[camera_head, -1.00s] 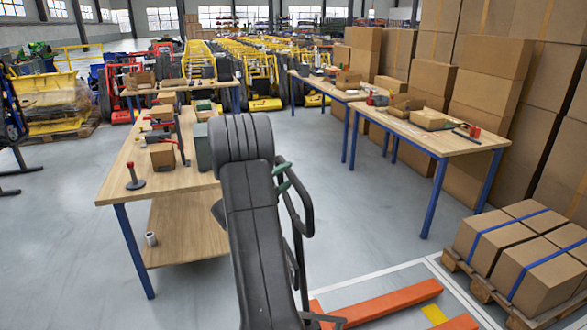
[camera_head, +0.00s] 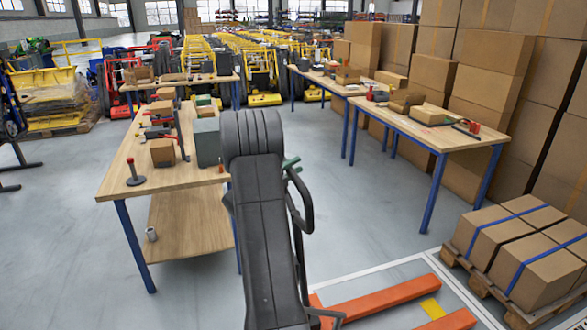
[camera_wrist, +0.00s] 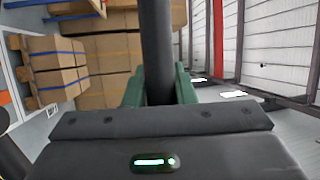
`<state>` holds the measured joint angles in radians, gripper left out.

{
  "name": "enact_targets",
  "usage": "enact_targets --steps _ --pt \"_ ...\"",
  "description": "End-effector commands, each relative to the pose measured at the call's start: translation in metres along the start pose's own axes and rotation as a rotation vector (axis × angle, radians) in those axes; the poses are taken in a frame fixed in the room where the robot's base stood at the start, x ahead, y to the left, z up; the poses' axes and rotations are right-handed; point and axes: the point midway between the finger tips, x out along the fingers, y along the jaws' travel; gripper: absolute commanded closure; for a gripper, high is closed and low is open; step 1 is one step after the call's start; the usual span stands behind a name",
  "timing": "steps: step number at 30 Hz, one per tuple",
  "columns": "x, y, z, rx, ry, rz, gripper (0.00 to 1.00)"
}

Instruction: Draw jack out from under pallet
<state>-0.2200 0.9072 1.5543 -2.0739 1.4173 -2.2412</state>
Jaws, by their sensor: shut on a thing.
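The jack (camera_head: 385,298) is low in the head view, with orange forks and a black looped handle (camera_head: 306,208). The two forks lie on the floor and point right, toward the pallet (camera_head: 480,287). Their visible far ends are in the open, short of the pallet. The wooden pallet bears strapped brown cartons. My gripper (camera_head: 291,163) is at the top of the handle, partly hidden behind my dark arm. In the wrist view its green fingers (camera_wrist: 158,88) are shut on both sides of the black handle bar (camera_wrist: 155,40). The jack's body is hidden by my arm.
White floor lines (camera_head: 385,265) edge the bay, with a yellow patch (camera_head: 432,308) between the forks. A workbench (camera_head: 125,180) stands close on the left, another bench (camera_head: 470,152) behind right. Tall carton stacks (camera_head: 490,80) line the right. Floor between the benches is clear.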

Motion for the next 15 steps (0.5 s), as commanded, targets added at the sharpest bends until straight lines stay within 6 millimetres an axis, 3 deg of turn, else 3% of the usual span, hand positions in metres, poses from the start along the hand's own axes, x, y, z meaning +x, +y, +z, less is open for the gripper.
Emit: enact_targets --steps 10,15 --pt "0.042 0.008 -0.018 0.002 0.008 0.0 1.0" --pt "0.046 0.01 -0.02 0.001 0.004 0.001 1.0"
